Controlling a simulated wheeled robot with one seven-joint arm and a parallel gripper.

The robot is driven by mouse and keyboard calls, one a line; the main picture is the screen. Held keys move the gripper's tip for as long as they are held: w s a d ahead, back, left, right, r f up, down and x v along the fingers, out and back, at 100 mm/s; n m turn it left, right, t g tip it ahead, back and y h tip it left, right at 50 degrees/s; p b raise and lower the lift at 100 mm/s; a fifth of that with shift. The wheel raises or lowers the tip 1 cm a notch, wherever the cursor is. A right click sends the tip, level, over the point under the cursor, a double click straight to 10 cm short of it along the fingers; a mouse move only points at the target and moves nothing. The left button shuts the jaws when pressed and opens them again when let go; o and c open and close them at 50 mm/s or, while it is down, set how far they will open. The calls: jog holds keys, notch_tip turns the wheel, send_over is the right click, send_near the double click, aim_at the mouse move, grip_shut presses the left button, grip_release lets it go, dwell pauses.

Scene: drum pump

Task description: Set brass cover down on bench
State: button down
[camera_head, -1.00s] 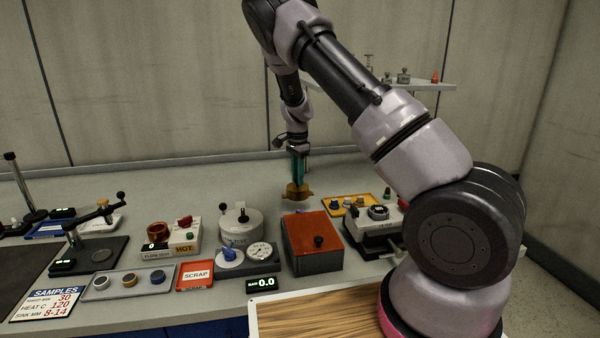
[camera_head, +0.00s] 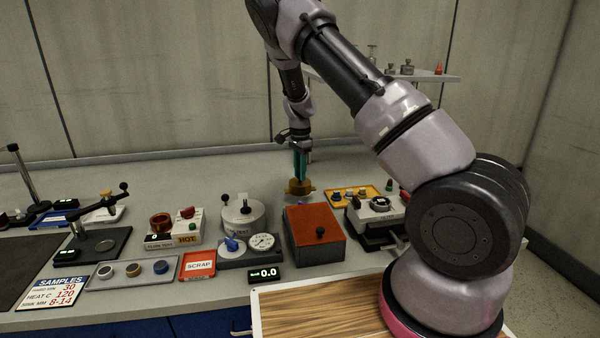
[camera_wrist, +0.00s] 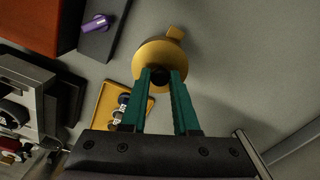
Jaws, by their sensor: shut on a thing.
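The brass cover (camera_head: 300,189) is a round golden lid with a small side tab and a dark knob, behind the orange-red box on the grey bench (camera_head: 345,172). In the wrist view the brass cover (camera_wrist: 154,55) is at top centre, with its tab pointing up and right. My gripper (camera_head: 301,176) points down over the cover. Its green fingers (camera_wrist: 161,76) are shut on the cover's dark knob. The cover is at or very near the bench surface; I cannot tell whether it touches. Its underside is hidden.
The orange-red box (camera_head: 314,226) stands just in front of the cover. A yellow tray (camera_head: 352,195) with small parts is to the right. A round grey pot (camera_head: 243,216) is to the left. The bench behind and left of the cover is clear.

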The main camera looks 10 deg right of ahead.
aim_at(300, 182)
jog(key=shift+f, duration=0.2)
jog(key=shift+f, duration=0.4)
jog(key=shift+f, duration=1.4)
dwell(1.3)
grip_release()
dwell(0.6)
jog(key=shift+r, duration=4)
